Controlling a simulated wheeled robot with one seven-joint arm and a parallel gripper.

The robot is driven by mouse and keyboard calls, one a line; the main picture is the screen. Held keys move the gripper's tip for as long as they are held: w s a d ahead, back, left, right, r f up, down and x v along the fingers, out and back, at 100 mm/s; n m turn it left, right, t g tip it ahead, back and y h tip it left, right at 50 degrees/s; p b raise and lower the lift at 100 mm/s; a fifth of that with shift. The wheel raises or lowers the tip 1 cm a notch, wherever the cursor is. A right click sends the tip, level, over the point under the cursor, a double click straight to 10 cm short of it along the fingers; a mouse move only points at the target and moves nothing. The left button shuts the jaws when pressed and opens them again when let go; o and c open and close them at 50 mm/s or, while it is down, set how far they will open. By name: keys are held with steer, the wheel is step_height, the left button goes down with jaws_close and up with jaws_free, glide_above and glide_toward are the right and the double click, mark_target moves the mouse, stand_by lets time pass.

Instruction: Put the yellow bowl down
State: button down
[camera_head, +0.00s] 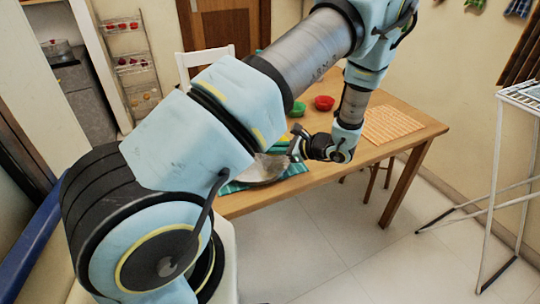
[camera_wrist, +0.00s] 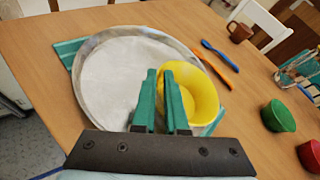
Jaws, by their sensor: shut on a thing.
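The yellow bowl (camera_wrist: 203,88) is in the wrist view, just right of my fingers. My gripper (camera_wrist: 160,78) is shut on its left rim, with one teal finger on each side of the wall. The bowl overlaps the right part of a round, pale metal plate (camera_wrist: 112,78); I cannot tell whether it touches the plate. The plate lies on a teal striped mat (camera_wrist: 68,50). In the head view, my gripper (camera_head: 297,146) is low over the table by the plate (camera_head: 262,170), and my arm hides most of the bowl.
On the wooden table (camera_head: 408,106) stand a green bowl (camera_wrist: 278,117) and a red bowl (camera_wrist: 311,154). A brown mug (camera_wrist: 240,32), a blue utensil (camera_wrist: 219,53) and an orange utensil (camera_wrist: 217,63) lie beyond the plate. An orange striped mat (camera_head: 393,126) lies at the right.

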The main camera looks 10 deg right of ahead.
steer(key=shift+f+p, duration=0.4)
steer(key=shift+f, duration=1.3)
steer(key=c, duration=0.9)
jaws_free()
steer(key=b+v, duration=0.3)
steer(key=v, duration=0.9)
steer(key=s+a+r+n+g+h, duration=0.2)
steer(key=a+r+n+h, duration=0.1)
steer(key=a+n, duration=0.4)
steer(key=s+a+r+n+g+h, duration=0.2)
steer(key=a+r+n+h, duration=0.2)
steer(key=a, duration=0.5)
steer(key=s+a+r+n+g+h, duration=0.2)
steer(key=a+r+n, duration=0.4)
steer(key=n, duration=0.3)
steer(key=shift+s+a+r+n+g+h, duration=0.15)
steer(key=shift+s+a+n+h, duration=0.1)
steer(key=shift+a+h, duration=0.2)
steer(key=shift+s+a+r+n+g+h, duration=0.1)
steer(key=shift+s+a+n+g+h, duration=0.1)
steer(key=shift+a+h, duration=0.25)
